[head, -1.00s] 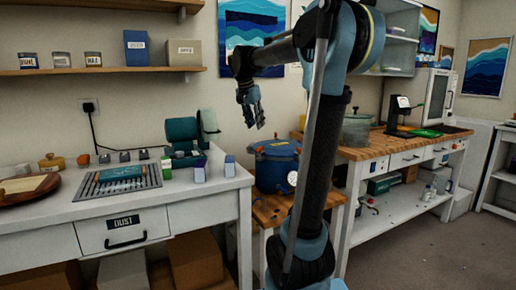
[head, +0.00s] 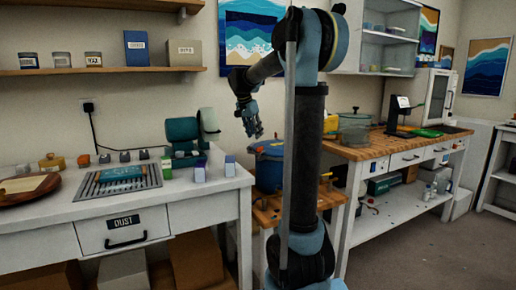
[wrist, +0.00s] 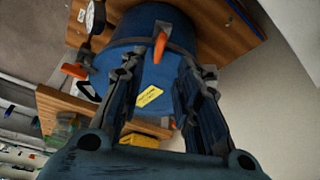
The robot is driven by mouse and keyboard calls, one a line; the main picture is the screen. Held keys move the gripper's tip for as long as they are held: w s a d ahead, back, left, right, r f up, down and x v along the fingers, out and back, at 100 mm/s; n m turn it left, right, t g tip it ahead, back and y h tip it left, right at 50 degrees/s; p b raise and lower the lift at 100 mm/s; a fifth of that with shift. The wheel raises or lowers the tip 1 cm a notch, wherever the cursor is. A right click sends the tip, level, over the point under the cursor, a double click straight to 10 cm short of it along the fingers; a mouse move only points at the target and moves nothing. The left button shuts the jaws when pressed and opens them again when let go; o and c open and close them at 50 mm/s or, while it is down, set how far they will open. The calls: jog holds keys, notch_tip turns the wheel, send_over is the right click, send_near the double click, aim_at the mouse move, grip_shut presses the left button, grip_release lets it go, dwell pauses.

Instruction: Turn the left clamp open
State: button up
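The blue pressure pot (head: 268,165) stands on a low wooden table, partly hidden behind my arm in the head view. In the wrist view its blue lid (wrist: 125,80) carries a yellow label (wrist: 149,96). One orange clamp handle (wrist: 160,48) shows between and beyond my fingertips, and another orange handle (wrist: 75,71) sits at the left rim. I cannot tell which is the left clamp. My gripper (head: 254,131) hangs above the pot. Its fingers (wrist: 165,75) are apart in the wrist view, with nothing visibly held between them.
A round gauge (wrist: 96,17) sticks out beside the pot in the wrist view. A white counter (head: 140,203) with a drawer stands left of the low table. A wooden-topped bench (head: 375,149) stands to the right. A yellow object (wrist: 140,141) lies partly behind the fingers.

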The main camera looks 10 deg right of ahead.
aim_at(261, 150)
jog(key=x, duration=0.8)
jog(key=shift+w, duration=0.1)
grip_shut()
